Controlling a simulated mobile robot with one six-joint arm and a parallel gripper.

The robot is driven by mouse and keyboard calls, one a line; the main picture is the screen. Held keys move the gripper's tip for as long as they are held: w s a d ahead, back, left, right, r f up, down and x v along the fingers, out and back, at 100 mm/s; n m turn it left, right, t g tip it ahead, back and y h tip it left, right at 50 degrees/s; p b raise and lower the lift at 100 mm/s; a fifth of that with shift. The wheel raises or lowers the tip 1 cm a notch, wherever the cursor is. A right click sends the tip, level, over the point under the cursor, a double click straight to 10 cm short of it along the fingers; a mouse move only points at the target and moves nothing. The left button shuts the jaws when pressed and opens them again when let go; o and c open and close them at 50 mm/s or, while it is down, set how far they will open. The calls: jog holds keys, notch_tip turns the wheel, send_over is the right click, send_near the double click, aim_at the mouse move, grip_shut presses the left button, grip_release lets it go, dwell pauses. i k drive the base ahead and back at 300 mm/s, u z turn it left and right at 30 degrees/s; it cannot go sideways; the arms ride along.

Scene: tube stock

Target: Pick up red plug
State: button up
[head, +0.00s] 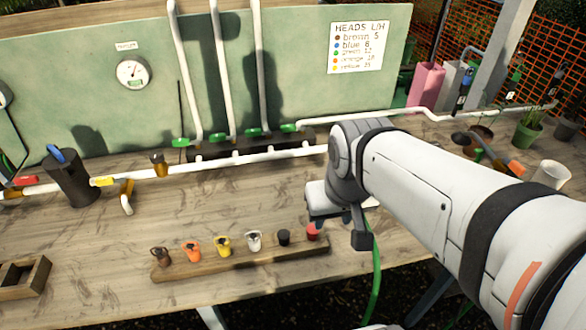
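The red plug (312,232) stands at the right end of a wooden strip (225,268) near the front of the bench. A black plug (284,238) stands just left of it. My gripper (340,226) is above and slightly right of the red plug, close to it in the picture. Its dark fingers look spread apart, with nothing seen between them. The top of the red plug is close under the gripper's left part, and I cannot tell whether they touch.
White (254,241), yellow (223,245), orange (191,251) and brown (160,257) plugs share the strip. A white pipe (240,159) with green valves crosses behind. A green hose (376,285) hangs right of the gripper. A wooden box (38,278) sits at left. Bare bench lies between strip and pipe.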

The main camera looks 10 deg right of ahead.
aim_at(313, 233)
jog(key=u, duration=1.3)
jog(key=k, duration=1.3)
jog(key=z, duration=0.6)
jog(key=i, duration=1)
jog(key=z, duration=0.05)
